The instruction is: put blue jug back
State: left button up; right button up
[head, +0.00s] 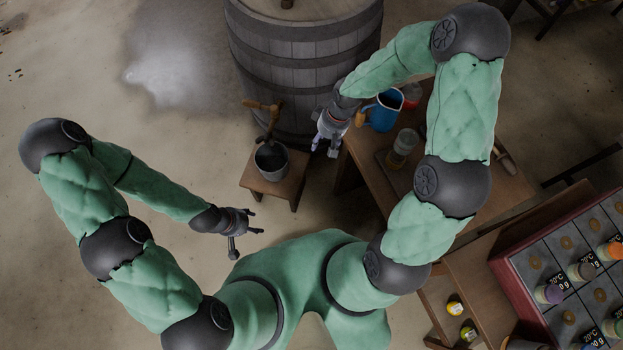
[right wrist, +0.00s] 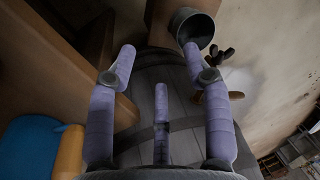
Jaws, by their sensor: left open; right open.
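The blue jug (head: 384,110) stands on the wooden table (head: 505,184) near its far left corner, with its orange-brown handle towards my right gripper. My right gripper (head: 326,148) is open and empty, just left of the jug and beyond the table edge. In the right wrist view the jug (right wrist: 28,146) and its handle lie at the lower left, outside the spread fingers (right wrist: 160,62). I cannot tell whether gripper and handle touch. My left gripper (head: 248,238) is open and empty over the floor, far from the jug.
A large barrel (head: 305,50) stands behind. A bucket (head: 271,156) sits on a small stool (head: 258,184) under the barrel's tap (head: 266,112). A glass jar (head: 403,143) and a red item (head: 411,95) are near the jug. A red-framed rack (head: 510,275) with several capped containers stands at right.

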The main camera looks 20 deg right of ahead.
jog(key=s+a+f+m, duration=0.2)
jog(key=s+a+f, duration=0.2)
jog(key=s+f, duration=0.2)
jog(key=s+a+f+m+y, duration=0.1)
jog(key=s+a+f+m, duration=0.1)
jog(key=s+a+f, duration=0.3)
jog(key=s+f, duration=0.1)
jog(key=s, duration=0.2)
jog(key=shift+s+a+m, duration=0.3)
